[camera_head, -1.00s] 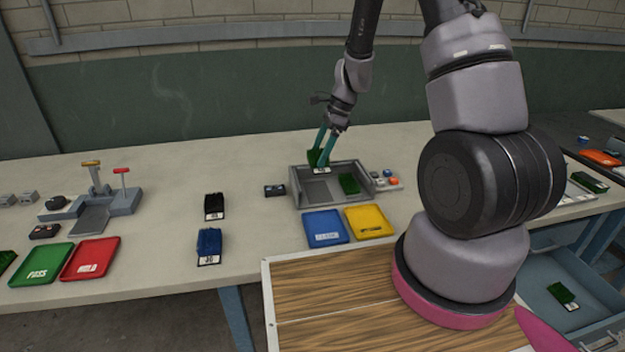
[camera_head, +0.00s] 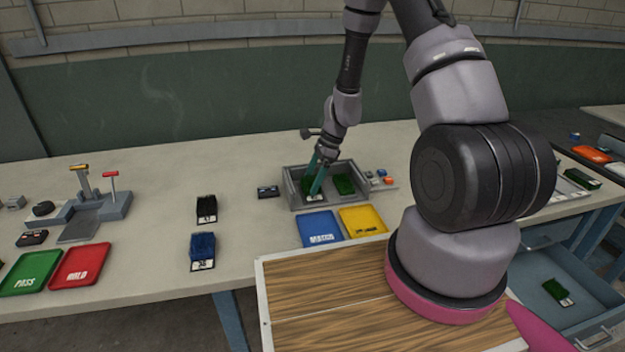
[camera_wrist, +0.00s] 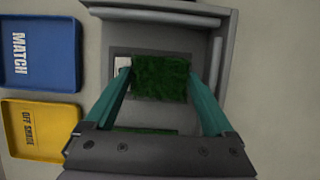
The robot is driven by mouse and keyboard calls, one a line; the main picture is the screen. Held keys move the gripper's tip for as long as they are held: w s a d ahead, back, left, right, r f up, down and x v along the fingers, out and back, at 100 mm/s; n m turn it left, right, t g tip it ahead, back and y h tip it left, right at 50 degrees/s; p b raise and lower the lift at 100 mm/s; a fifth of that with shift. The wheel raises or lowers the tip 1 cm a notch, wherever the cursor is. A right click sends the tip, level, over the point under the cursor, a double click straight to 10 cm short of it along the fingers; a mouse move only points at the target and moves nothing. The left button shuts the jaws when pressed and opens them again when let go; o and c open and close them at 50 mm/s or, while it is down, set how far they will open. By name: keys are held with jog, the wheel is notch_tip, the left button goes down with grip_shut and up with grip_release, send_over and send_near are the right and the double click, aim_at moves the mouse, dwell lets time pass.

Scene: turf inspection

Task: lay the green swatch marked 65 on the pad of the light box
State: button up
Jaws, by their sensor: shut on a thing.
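The grey light box (camera_head: 362,196) stands on the bench and has low walls. My gripper (camera_head: 313,188) reaches down into its left half. It is shut on a green swatch (camera_wrist: 160,77), whose turf fills the space between the teal fingers in the wrist view. A pale tag edge (camera_wrist: 122,63) shows at its left end; I cannot read a number. The held swatch is low inside the walls, and I cannot tell whether it touches the floor. A second green swatch (camera_head: 343,184) lies in the box's right half. In the wrist view my gripper partly hides it.
A blue MATCH tray (camera_head: 320,228) and a yellow OFF SHADE tray (camera_head: 363,221) lie in front of the box. A small dark device (camera_head: 268,191) sits left of it. Black (camera_head: 206,208) and blue (camera_head: 203,250) swatches lie further left, with clear bench between.

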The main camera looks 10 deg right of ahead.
jog(key=o, duration=1.2)
jog(key=shift+f, duration=0.1)
jog(key=shift+c, duration=0.2)
jog(key=s+d+r+n+t, duration=0.1)
jog(key=d+r+n, duration=0.1)
jog(key=r, duration=0.9)
jog(key=s+d+r+n, duration=0.1)
jog(key=d+r, duration=0.1)
jog(key=r, duration=1)
jog(key=s+d+r+n+t+h, duration=0.1)
jog(key=s+r+n+t+h, duration=0.1)
jog(key=s+r+n+t, duration=0.4)
jog(key=shift+s+d+r+n, duration=0.4)
jog(key=shift+s+r+n, duration=2.1)
jog(key=shift+s+r, duration=4.7)
